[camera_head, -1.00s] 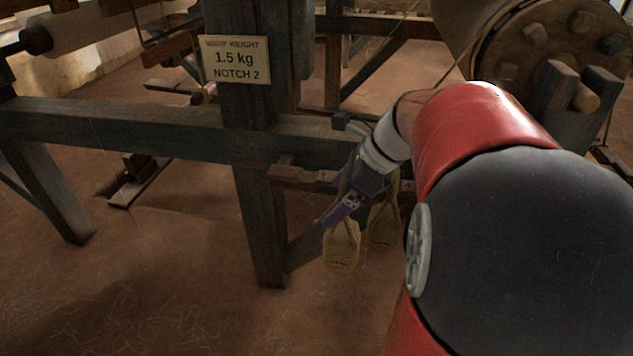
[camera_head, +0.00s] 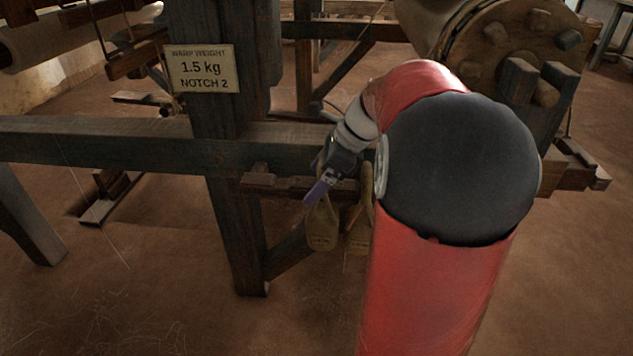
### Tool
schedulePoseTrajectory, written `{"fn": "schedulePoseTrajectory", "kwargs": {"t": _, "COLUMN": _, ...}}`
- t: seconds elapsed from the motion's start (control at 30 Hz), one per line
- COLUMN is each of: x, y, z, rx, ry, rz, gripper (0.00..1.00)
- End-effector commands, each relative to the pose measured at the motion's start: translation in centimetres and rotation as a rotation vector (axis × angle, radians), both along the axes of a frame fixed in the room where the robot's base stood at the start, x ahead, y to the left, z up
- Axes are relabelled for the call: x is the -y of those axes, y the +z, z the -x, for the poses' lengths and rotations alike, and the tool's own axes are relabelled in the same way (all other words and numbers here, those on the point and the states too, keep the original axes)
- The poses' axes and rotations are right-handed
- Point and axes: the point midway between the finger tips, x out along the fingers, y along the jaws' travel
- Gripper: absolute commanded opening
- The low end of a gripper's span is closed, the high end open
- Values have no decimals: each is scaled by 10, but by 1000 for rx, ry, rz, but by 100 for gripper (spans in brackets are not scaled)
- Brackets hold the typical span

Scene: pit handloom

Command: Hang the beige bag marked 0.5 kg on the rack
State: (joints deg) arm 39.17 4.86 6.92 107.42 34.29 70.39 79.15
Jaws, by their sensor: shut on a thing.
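My gripper (camera_head: 317,191), with purple fingers, is at the wooden rack (camera_head: 272,186), a short notched bar fixed low on the loom frame. It is shut on a beige bag (camera_head: 322,228), which hangs upright just below the fingers. A second beige bag (camera_head: 358,232) hangs close on its right, partly behind my arm. The markings on both bags are too small to read. Whether the held bag's loop rests on the rack is hidden by the gripper.
A sign (camera_head: 202,69) on the dark post reads "WARP WEIGHT 1.5 kg NOTCH 2". A long beam (camera_head: 110,145) runs behind the rack. A diagonal brace (camera_head: 288,250) is beside the bags. A large roller (camera_head: 500,45) stands at the upper right. The earthen floor in front is clear.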

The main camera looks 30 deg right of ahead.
Motion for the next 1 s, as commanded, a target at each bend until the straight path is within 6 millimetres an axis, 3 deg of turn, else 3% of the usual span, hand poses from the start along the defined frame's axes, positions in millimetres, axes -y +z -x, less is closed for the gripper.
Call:
{"fn": "schedulePoseTrajectory", "kwargs": {"t": 0.27, "x": 12, "y": 1, "z": -18, "rx": 2, "ry": -2, "rz": 0, "gripper": 33}}
{"fn": "schedulePoseTrajectory", "kwargs": {"t": 0.6, "x": 11, "y": -20, "z": -17, "rx": 1, "ry": 1, "rz": -1, "gripper": 33}}
{"fn": "schedulePoseTrajectory", "kwargs": {"t": 1.0, "x": 11, "y": -23, "z": -17, "rx": 1, "ry": -1, "rz": 0, "gripper": 33}}
